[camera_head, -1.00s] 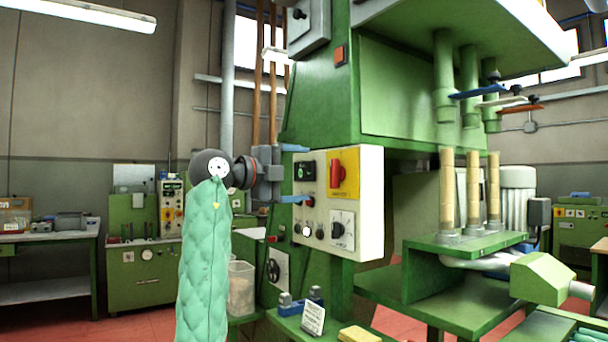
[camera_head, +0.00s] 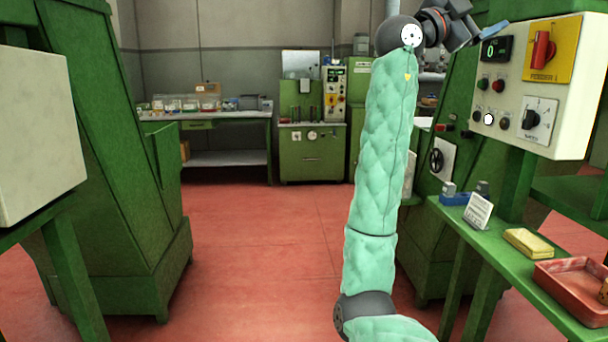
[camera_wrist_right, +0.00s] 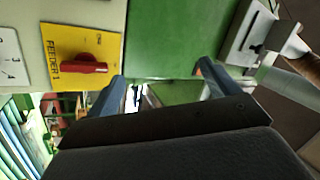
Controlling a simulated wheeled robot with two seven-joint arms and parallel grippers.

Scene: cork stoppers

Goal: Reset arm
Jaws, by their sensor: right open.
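My right arm, in a quilted green sleeve, rises through the middle of the head view. Its gripper (camera_head: 490,30) is at the top, beside the upper left of the white control panel (camera_head: 575,100). One blue finger shows there. In the right wrist view my right gripper (camera_wrist_right: 158,86) has its two blue fingers spread wide, with nothing held between them. The panel's yellow plate (camera_head: 556,50) with a red switch (camera_head: 542,50) also shows left of the fingers in the wrist view (camera_wrist_right: 75,45), lettered FEEDER 1. My left gripper is in neither current view.
A green bench (camera_head: 460,225) at the right carries a yellow block (camera_head: 527,242) and a red tray (camera_head: 585,292). A green machine (camera_head: 100,120) stands at the left. Red floor (camera_head: 260,250) lies open between them, with a worktable (camera_head: 225,123) at the back.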

